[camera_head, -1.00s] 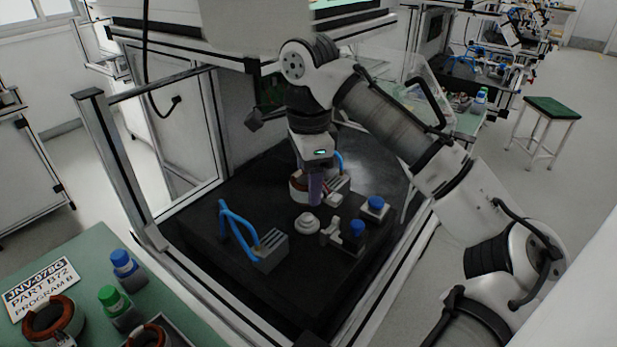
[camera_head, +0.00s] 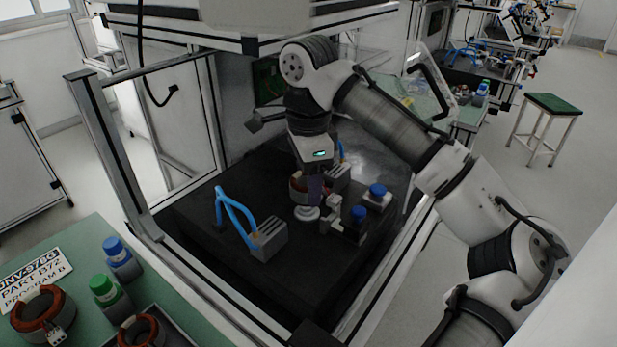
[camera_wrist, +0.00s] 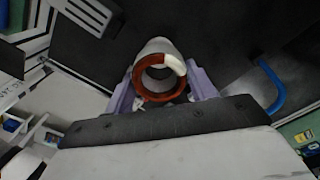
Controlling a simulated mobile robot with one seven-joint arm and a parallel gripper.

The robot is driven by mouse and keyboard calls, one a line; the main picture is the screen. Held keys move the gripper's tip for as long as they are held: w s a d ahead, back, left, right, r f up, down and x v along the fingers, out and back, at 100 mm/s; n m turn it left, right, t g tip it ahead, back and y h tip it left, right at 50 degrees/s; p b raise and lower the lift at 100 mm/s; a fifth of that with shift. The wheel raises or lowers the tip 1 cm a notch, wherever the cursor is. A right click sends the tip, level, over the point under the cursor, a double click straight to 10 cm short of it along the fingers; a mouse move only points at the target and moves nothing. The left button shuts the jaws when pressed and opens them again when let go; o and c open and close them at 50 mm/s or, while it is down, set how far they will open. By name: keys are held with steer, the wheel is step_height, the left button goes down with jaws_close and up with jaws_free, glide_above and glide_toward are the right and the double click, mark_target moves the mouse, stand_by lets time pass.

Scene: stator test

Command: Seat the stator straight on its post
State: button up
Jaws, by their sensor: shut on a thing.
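My gripper (camera_wrist: 161,92) has lilac fingers closed on the two sides of a stator (camera_wrist: 140,88). The stator has a copper-orange ring with a pale patch on its rim, and its bore faces the wrist camera. In the head view the stator (camera_head: 296,184) is partly hidden behind my gripper (camera_head: 314,188). A white round post (camera_head: 306,213) on the black plate shows just below the stator in that picture. I cannot tell whether the stator touches the post or is centred over it.
On the black plate (camera_head: 215,257) stand a grey ribbed block (camera_head: 268,240) with a blue hose, and blue-capped blocks (camera_head: 377,191) to the right. The green table (camera_head: 72,240) at lower left holds other stators (camera_head: 42,312), a sign and coloured-cap blocks.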

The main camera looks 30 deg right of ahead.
steer(key=shift+f+b, duration=0.45)
steer(key=shift+f, duration=0.55)
steer(key=shift+f, duration=0.2)
steer(key=shift+f, duration=0.35)
steer(key=o, duration=1.3)
steer(key=shift+f, duration=0.1)
step_height(320, 180, up, 14)
steer(key=p, duration=0.1)
